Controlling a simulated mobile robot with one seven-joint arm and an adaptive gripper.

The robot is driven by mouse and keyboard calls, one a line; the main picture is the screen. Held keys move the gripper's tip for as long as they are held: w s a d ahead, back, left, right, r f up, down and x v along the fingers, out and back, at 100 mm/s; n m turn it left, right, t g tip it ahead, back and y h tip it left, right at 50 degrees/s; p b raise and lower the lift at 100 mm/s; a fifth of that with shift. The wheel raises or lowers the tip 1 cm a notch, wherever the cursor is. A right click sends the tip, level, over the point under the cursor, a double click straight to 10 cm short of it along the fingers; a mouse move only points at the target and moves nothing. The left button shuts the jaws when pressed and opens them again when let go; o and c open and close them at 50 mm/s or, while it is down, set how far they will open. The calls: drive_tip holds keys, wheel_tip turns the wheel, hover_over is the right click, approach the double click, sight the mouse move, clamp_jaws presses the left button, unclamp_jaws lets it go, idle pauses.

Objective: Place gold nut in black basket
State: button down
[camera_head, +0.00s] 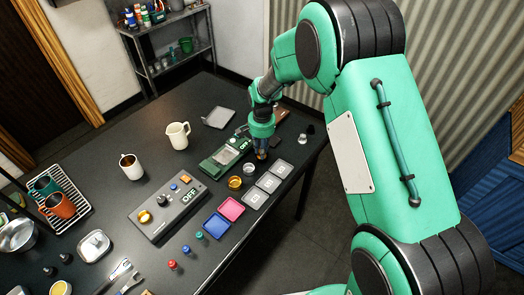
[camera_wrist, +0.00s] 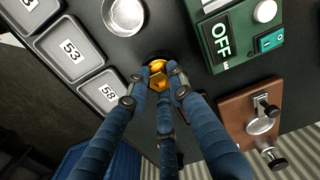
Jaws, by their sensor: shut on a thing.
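My gripper (camera_wrist: 160,80) has its blue fingers closed on the gold nut (camera_wrist: 158,79), which shows between the fingertips in the wrist view. A dark round rim (camera_wrist: 148,57), possibly the black basket, shows just behind the nut, with gold colour inside it. The fingers hide most of it, and I cannot tell whether the nut is inside or above it. In the head view my gripper (camera_head: 261,154) points down over the table, between the green device and the numbered trays. The nut is too small to make out there.
A silver round dish (camera_wrist: 124,14), numbered grey trays (camera_wrist: 72,52) and a green device (camera_wrist: 228,38) stand close by. A brown board with metal fittings (camera_wrist: 246,115) lies to the right. A gold-coloured dish (camera_head: 234,182) and a grey control box (camera_head: 166,207) stand farther left.

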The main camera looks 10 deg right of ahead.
drive_tip(key=f, duration=0.1)
drive_tip(key=s+f, duration=0.1)
drive_tip(key=shift+s+d+f, duration=0.1)
drive_tip(key=shift+s+f, duration=0.1)
drive_tip(key=shift+f, duration=0.2)
drive_tip(key=c, duration=1.6)
unclamp_jaws()
drive_tip(key=o, duration=0.6)
drive_tip(key=shift+w+f, duration=0.25)
drive_tip(key=shift+w, duration=0.05)
drive_tip(key=shift+w+r, duration=0.1)
drive_tip(key=shift+r, duration=0.25)
drive_tip(key=shift+c, duration=1.3)
drive_tip(key=shift+w+r, duration=0.1)
drive_tip(key=shift+c, duration=1.1)
drive_tip(key=shift+w+r, duration=0.1)
drive_tip(key=shift+r, duration=0.35)
drive_tip(key=shift+c, duration=0.3)
wheel_tip(320, 180, up, 13)
drive_tip(key=p, duration=0.1)
drive_tip(key=shift+f+p, duration=0.2)
drive_tip(key=shift+p, duration=0.15)
drive_tip(key=shift+r, duration=0.1)
